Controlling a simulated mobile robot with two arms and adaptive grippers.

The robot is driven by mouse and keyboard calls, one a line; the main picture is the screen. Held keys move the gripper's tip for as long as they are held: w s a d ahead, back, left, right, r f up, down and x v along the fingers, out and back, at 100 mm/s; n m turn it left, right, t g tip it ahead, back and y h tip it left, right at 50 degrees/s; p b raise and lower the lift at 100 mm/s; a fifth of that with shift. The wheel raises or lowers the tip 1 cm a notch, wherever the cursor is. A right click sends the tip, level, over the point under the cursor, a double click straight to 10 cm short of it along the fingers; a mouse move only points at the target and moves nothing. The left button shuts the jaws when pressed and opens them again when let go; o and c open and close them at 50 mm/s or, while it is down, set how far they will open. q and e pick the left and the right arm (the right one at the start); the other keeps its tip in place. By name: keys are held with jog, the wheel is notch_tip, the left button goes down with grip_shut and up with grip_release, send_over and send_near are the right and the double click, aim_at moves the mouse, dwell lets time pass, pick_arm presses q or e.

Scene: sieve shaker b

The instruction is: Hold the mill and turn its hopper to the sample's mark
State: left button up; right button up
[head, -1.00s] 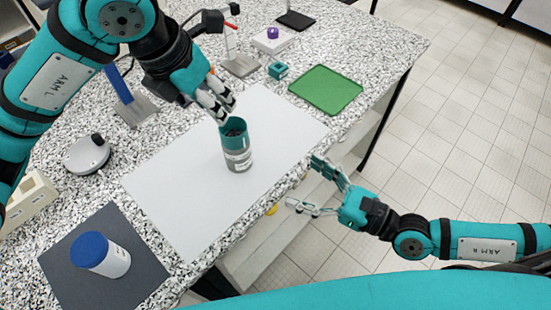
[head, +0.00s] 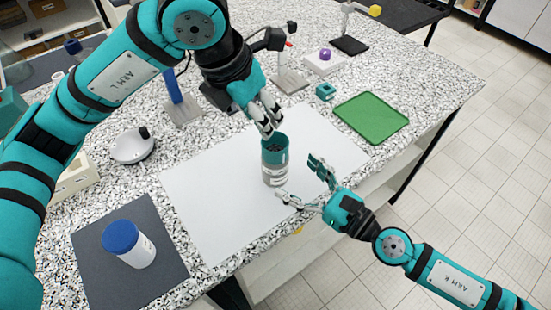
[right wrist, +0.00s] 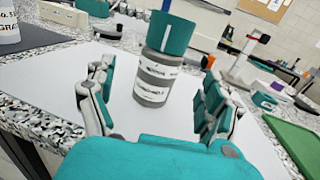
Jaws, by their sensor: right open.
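The mill is a grey cylinder (head: 275,173) with white label bands and a teal hopper (head: 274,148) on top. It stands upright on a white sheet (head: 210,200). In the right wrist view the hopper (right wrist: 170,35) has a white vertical line, and the grey body (right wrist: 156,78) has printed labels too small to read surely. My left gripper (head: 268,127) points down at the hopper's rim from above; its grip is unclear. My right gripper (head: 300,181) is open, its fingers either side of the mill's line and short of the body. The sample jar (head: 138,252) is white with a blue lid.
The jar stands on a dark mat (head: 95,275) at front left. A green tray (head: 371,117) lies right of the sheet. A teal block (head: 325,91), a round white device (head: 131,148) and stands are further back. The bench's front edge is near my right arm.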

aim_at(286, 168)
jog(key=shift+w+a+f, duration=0.1)
jog(key=shift+w+a, duration=0.3)
jog(key=shift+w, duration=0.15)
jog(key=x, duration=0.6)
jog(key=shift+d+f, duration=0.1)
